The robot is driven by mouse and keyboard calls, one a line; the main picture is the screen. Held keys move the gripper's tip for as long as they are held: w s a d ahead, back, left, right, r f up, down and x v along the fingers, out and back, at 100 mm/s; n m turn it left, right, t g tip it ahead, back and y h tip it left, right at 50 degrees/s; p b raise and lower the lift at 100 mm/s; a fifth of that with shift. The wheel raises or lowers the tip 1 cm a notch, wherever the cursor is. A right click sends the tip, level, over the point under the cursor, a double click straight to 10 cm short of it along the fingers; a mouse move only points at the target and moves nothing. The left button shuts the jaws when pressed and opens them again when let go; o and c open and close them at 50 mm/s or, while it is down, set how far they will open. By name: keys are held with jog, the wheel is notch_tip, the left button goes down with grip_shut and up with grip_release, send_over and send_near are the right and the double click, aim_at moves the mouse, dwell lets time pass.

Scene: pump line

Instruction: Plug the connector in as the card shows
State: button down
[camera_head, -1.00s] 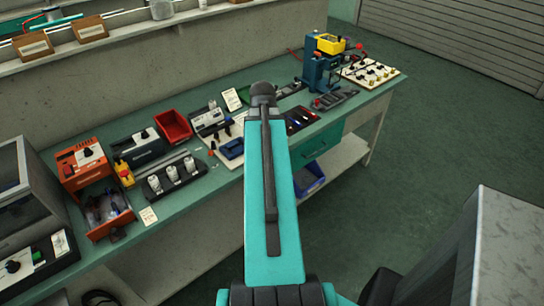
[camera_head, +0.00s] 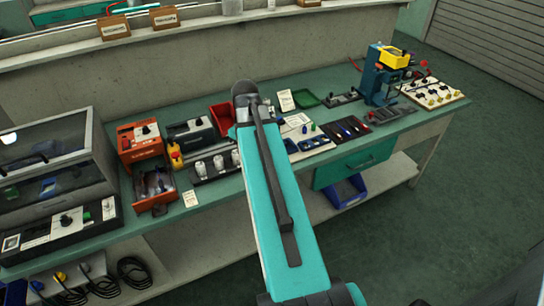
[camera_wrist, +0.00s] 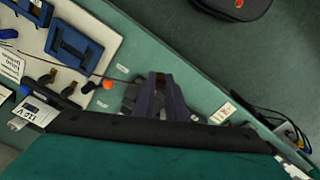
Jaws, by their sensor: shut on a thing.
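My gripper (camera_wrist: 158,98) shows in the wrist view above the bench edge, with dark fingers close together. A thin dark cable (camera_wrist: 115,77) runs to it from the left; it is shut on what seems to be the connector, mostly hidden between the fingers. A pale board (camera_wrist: 65,12) with blue frames (camera_wrist: 75,45) and dark sockets lies at the left. A white label (camera_wrist: 37,113) there seems to read "12 V" upside down. In the head view my arm hides the gripper; the board (camera_head: 297,120) is right of the arm. A white card (camera_head: 286,100) stands behind it, unreadable.
An orange knob (camera_wrist: 108,84) is near the board's edge. In the head view, a red bin (camera_head: 221,113), an orange unit (camera_head: 140,139) and an open drawer of parts (camera_head: 154,190) are left of the arm. A blue press (camera_head: 380,82) stands at right. The floor in front is clear.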

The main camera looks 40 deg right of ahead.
jog(key=w+a+r+n, duration=0.1)
jog(key=w+a, duration=0.4)
jog(key=a, duration=0.5)
jog(key=w+a+r+n, duration=0.1)
jog(key=w+a, duration=0.4)
jog(key=a, duration=0.5)
jog(key=w+a+r+n, duration=0.1)
jog(key=w+a, duration=0.4)
jog(key=a, duration=0.5)
jog(key=shift+r+n, duration=0.4)
jog(key=shift+r, duration=0.4)
jog(key=shift+s, duration=0.1)
